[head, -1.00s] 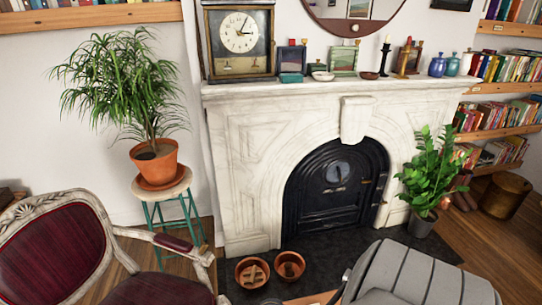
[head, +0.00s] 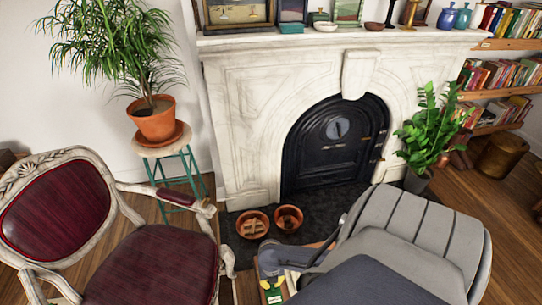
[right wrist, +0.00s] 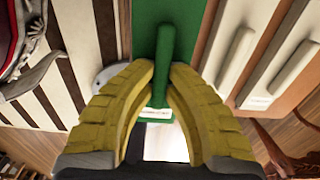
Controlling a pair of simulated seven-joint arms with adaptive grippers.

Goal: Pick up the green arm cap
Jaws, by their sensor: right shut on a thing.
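The green arm cap (right wrist: 145,35) is a flat green piece with a raised green bar, at the top middle of the right wrist view. My right gripper (right wrist: 162,78) has yellow ribbed fingers, shut on the raised bar, which runs between them. A small white label shows on the cap near the fingertips. My left gripper is in neither view.
In the right wrist view, a tan panel with white bars (right wrist: 238,55) lies close to the right of the cap. Terracotta bowls (head: 252,223) sit beyond.

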